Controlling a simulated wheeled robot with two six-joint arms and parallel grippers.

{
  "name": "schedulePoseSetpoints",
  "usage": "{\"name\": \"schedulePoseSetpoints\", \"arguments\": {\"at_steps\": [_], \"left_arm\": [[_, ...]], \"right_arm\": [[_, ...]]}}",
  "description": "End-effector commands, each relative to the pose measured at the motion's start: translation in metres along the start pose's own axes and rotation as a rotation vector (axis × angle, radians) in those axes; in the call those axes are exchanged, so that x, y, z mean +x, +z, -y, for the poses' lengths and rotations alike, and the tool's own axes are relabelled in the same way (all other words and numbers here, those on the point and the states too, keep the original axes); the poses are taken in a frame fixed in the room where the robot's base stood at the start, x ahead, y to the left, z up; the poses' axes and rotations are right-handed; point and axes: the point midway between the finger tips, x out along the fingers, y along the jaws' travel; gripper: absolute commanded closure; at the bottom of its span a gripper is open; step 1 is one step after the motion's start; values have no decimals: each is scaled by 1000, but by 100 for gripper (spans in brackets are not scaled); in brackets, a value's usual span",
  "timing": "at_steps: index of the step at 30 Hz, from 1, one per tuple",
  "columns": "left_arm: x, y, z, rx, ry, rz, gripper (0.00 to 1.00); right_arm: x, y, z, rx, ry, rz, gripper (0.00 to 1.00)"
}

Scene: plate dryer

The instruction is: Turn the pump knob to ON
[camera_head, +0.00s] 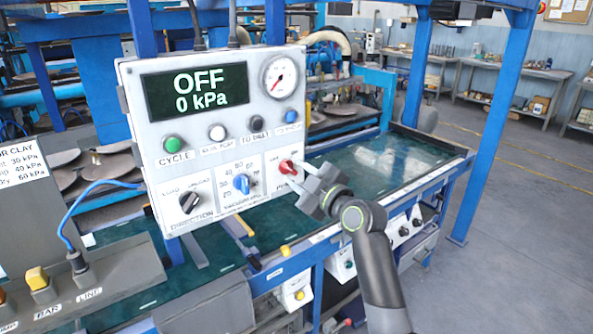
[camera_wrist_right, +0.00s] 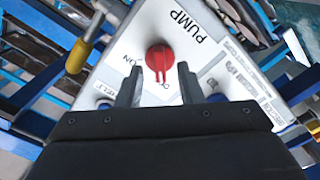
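The red pump knob (camera_head: 287,166) is at the lower right of the white control panel (camera_head: 150,125). It also shows in the right wrist view (camera_wrist_right: 159,55), with its grip pointing down the picture, toward a partly hidden label starting with O. The ON label is to its left there. The display (camera_head: 195,90) reads OFF and 0 kPa. My right gripper (camera_head: 308,181) is open in front of the knob. In the right wrist view its fingertips (camera_wrist_right: 157,80) lie either side of the knob's grip, with gaps showing. Contact is not visible. My left gripper is not in view.
The same panel carries a black direction knob (camera_head: 189,202), a blue knob (camera_head: 241,184), several push buttons and a round gauge (camera_head: 280,77). A green-topped table (camera_head: 370,165) with blue posts lies behind and right. Open floor is at the far right.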

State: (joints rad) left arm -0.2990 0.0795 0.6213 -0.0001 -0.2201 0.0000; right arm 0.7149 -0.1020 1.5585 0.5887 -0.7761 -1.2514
Motion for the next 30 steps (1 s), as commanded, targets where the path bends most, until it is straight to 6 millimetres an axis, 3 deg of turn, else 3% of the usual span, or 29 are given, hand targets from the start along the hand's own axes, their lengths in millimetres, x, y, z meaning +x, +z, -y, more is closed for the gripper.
{"name": "schedulePoseSetpoints", "arguments": {"at_steps": [6, 15, 23, 30], "left_arm": [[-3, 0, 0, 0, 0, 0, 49], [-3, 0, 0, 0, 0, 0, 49], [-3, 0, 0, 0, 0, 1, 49], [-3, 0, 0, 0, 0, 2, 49]], "right_arm": [[12, -1, 0, 0, 0, 0, 66], [14, 0, 0, 0, 0, 0, 66], [13, 0, 0, 0, 0, 0, 98], [13, 0, 0, 4, 0, 0, 100]]}}
